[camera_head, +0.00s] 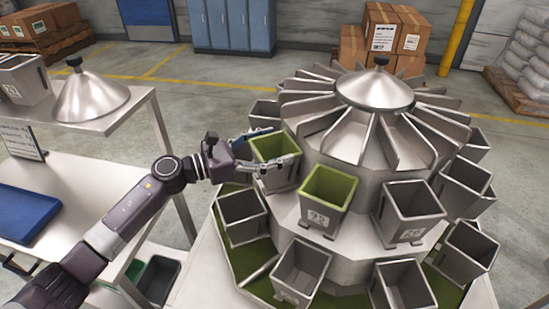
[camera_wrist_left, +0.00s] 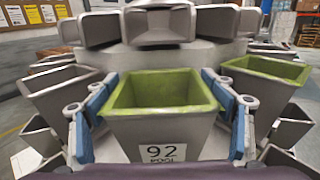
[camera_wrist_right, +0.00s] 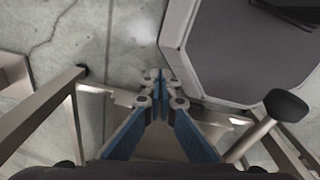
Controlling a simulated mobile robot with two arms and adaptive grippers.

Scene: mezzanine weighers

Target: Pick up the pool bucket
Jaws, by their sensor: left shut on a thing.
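The pool bucket (camera_head: 272,174) is a grey metal tub with a green rim, upright on the left side of the round weigher. In the left wrist view the bucket (camera_wrist_left: 165,135) shows a white label reading 92, with smaller lettering below that looks like POOL. My left gripper (camera_head: 284,145) has one finger on each side of it, just below the rim, and is shut on it. The bucket appears to be at its place on the weigher; I cannot tell whether it is lifted. My right gripper (camera_wrist_right: 161,80) has its fingertips together, with nothing visible between them.
A second green-rimmed bucket (camera_head: 328,200) stands close to the right, with several plain grey buckets around and below. Metal vanes (camera_head: 310,105) and a cone (camera_head: 375,89) rise behind. A steel bench (camera_head: 85,190) with a blue tray (camera_head: 24,212) is at the left.

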